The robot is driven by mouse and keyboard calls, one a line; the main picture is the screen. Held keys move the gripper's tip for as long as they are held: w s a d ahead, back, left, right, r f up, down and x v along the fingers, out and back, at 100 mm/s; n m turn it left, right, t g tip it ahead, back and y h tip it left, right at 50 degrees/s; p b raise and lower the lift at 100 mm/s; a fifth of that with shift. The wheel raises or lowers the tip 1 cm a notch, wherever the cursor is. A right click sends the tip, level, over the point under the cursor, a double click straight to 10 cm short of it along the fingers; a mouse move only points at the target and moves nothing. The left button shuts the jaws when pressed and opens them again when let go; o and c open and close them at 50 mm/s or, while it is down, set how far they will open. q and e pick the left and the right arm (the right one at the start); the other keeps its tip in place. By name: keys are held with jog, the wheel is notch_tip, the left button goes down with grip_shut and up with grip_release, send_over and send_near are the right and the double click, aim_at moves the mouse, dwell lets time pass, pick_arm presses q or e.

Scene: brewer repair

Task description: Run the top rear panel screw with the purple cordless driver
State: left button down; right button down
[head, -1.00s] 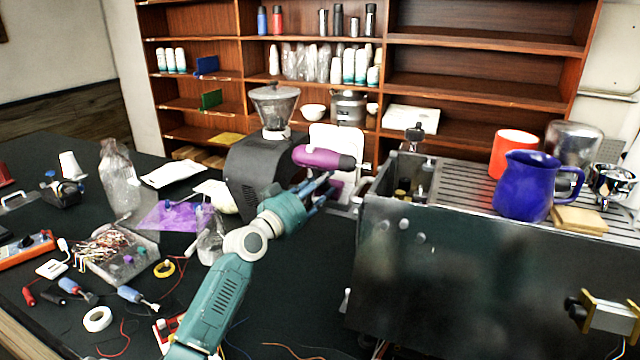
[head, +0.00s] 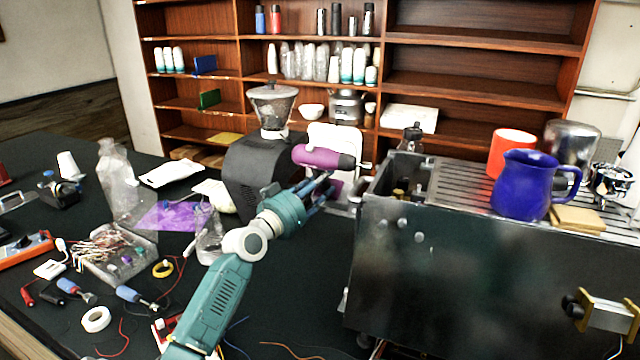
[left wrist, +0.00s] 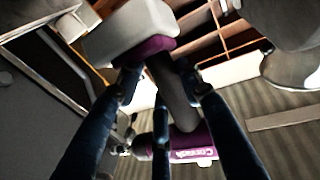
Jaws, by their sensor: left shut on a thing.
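The purple cordless driver (head: 322,157) is in my left gripper (head: 318,190), lying about level with its dark nose to the right. The left wrist view shows the fingers of my left gripper (left wrist: 165,88) around the driver's dark handle, above its purple body (left wrist: 192,150). The driver's tip is near the upper left corner of the brewer (head: 460,280); I cannot tell whether it touches anything. Small round screw heads (head: 402,223) show on the brewer's broad dark panel, lower right of the tip. Which is the top rear panel screw is unclear. My right gripper is not in view.
A blue pitcher (head: 522,185) and an orange mug (head: 511,152) stand on the brewer's slatted top. A black grinder (head: 250,170) stands behind my left arm. Wires, tools and a parts tray (head: 112,262) fill the table's left. Dark table left of the brewer is mostly clear.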

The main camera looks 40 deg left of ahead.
pick_arm(q)
jog(key=shift+w+d+r+p, duration=0.2)
jog(key=shift+d+p, duration=0.1)
jog(key=shift+d, duration=0.3)
jog(key=shift+w+d+r+p, duration=0.15)
jog(key=shift+d+p, duration=0.1)
jog(key=shift+d, duration=0.35)
dwell(6.8)
